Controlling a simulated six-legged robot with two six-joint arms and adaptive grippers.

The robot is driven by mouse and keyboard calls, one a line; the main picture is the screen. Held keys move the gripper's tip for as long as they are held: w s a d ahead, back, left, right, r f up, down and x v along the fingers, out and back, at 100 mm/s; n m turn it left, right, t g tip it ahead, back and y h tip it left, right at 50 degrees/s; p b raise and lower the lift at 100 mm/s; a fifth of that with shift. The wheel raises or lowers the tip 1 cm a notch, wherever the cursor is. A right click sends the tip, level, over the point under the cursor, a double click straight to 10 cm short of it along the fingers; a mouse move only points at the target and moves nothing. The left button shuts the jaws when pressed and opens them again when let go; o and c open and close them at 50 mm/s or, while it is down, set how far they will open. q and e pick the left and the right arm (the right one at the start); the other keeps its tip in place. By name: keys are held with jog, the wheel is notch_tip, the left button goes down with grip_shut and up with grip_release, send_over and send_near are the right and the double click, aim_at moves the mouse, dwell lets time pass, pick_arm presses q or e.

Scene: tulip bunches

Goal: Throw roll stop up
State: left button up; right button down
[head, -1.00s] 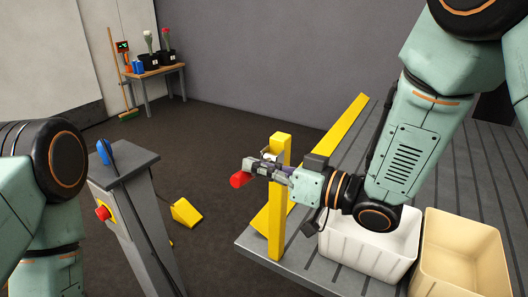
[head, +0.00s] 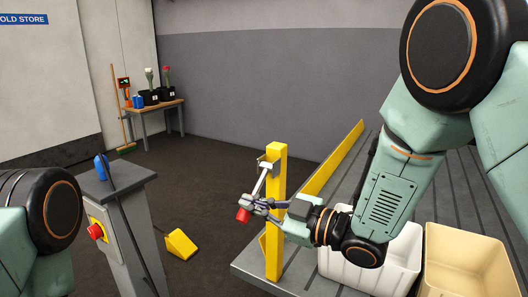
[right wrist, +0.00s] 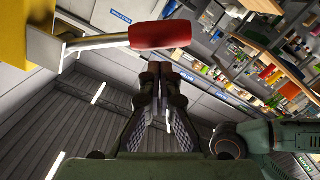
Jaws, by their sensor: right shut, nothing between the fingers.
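The roll stop is a lever with a red grip (head: 243,215) on a pale metal arm (head: 262,178), fixed to a bracket on the yellow post (head: 275,230) at the table corner. In the head view the lever slopes down and left from the bracket. My right gripper (head: 256,204) is shut and empty, right beside the red grip. In the right wrist view the red grip (right wrist: 160,35) lies across just beyond the shut fingertips (right wrist: 158,70); whether they touch cannot be told. My left gripper is out of view.
A white bin (head: 345,268) and a cream bin (head: 466,262) stand at the table's front. A yellow rail (head: 335,165) runs along the table edge. A grey pedestal (head: 125,225) with a red button (head: 96,231) stands left; a yellow wedge (head: 180,245) is on the floor.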

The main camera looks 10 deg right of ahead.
jog(key=shift+f, duration=0.5)
jog(key=shift+f, duration=0.1)
dwell(0.4)
